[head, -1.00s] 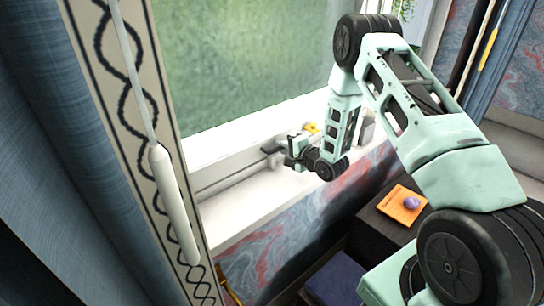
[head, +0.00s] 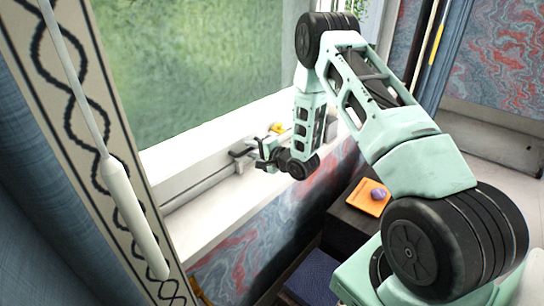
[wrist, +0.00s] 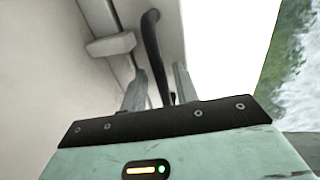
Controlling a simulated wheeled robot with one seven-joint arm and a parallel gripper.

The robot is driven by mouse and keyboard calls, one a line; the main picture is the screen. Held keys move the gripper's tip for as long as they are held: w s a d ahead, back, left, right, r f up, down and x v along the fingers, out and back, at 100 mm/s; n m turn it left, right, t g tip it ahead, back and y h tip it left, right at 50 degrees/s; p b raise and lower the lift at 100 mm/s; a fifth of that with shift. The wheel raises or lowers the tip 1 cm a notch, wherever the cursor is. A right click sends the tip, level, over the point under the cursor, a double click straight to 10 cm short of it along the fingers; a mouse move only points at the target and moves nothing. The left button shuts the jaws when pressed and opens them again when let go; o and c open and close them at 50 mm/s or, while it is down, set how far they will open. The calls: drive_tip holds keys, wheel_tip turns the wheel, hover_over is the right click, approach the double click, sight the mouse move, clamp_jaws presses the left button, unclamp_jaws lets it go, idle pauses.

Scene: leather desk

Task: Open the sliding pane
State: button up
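The sliding pane (head: 200,80) is a large green-tinted window pane in a white frame, in the upper left of the head view. A dark handle (head: 240,153) stands on its lower frame. In the wrist view the handle (wrist: 153,50) is a dark curved bar. My gripper (head: 262,156) is at the handle, just above the sill. In the wrist view my gripper's fingers (wrist: 160,78) are apart, one on each side of the handle, with visible gaps beside it. The fingertips' exact contact with the handle cannot be told.
A small yellow object (head: 277,128) is on the sill behind my gripper. A white sill (head: 195,220) runs below the pane. A pale block (wrist: 110,45) sits on the frame beside the handle. A hanging white pull (head: 135,215) is at left. An orange mat (head: 368,204) with a purple item lies below right.

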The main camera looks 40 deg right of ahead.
drive_tip(key=b+v, duration=0.4)
drive_tip(key=v, duration=1.2)
drive_tip(key=shift+s+r, duration=0.1)
drive_tip(key=shift+r, duration=0.05)
drive_tip(key=a+r+n+g, duration=0.2)
drive_tip(key=a+n+g, duration=0.8)
drive_tip(key=a, duration=0.9)
drive_tip(key=s+a+r+n+g, duration=0.2)
drive_tip(key=s+a+n, duration=0.2)
drive_tip(key=s, duration=0.4)
drive_tip(key=s+a+r+n+g+h, duration=0.1)
drive_tip(key=s+a+n, duration=0.3)
drive_tip(key=s, duration=0.4)
drive_tip(key=s+a+r+n+g+h, duration=0.1)
drive_tip(key=s+a+r+n, duration=0.3)
drive_tip(key=s, duration=0.5)
drive_tip(key=shift+n+g, duration=0.8)
